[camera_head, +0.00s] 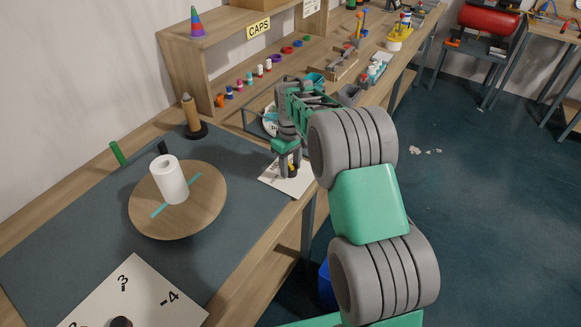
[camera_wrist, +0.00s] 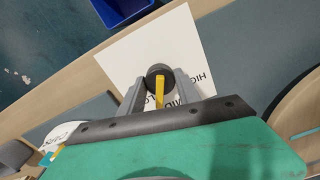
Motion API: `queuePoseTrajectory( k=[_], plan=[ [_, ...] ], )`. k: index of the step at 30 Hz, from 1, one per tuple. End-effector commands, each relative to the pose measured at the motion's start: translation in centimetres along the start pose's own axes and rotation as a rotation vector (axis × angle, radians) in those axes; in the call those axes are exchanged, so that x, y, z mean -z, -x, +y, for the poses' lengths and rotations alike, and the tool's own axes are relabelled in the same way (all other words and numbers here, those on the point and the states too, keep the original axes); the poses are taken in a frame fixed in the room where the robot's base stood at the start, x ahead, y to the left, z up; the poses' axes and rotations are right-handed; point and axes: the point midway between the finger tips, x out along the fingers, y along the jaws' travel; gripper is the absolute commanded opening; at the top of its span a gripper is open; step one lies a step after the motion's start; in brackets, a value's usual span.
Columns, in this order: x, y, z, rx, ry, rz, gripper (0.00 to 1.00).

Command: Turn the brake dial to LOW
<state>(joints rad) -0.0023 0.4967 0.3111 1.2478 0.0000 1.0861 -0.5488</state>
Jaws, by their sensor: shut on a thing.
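The brake dial is a dark round knob (camera_wrist: 160,71) with a yellow pointer (camera_wrist: 160,92), on a white card (camera_wrist: 130,57) on the bench. In the wrist view my gripper (camera_wrist: 160,88) has one finger on each side of the dial and is shut on it. The pointer runs towards the palm in that picture. In the head view my gripper (camera_head: 289,167) is down at the card (camera_head: 296,187), largely covering the dial.
A round wooden turntable (camera_head: 145,216) with a white roll (camera_head: 169,180) stands on the mat left of the card. A brown cone-shaped item on a dark base (camera_head: 192,117) stands behind. A numbered card (camera_head: 150,290) lies in front. A blue bin (camera_head: 326,287) is below the bench edge.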

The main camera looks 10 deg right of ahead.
Motion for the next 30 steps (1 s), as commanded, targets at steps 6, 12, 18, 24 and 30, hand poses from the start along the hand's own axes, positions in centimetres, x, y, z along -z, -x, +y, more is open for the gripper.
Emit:
queuePoseTrajectory(
  k=[6,12,18,24,30],
  plan=[
    [0.05,0.03,0.04,-0.001,-0.199,0.002,0.0],
    [0.06,0.07,0.04,-0.001,-0.36,0.003,0.0],
    [0.05,0.08,0.04,-0.001,-0.477,0.002,0.0],
    [0.05,0.09,0.03,-0.001,-0.543,0.002,0.0],
    [0.04,0.1,0.03,0.0,-0.567,0.002,0.0]
  ],
)
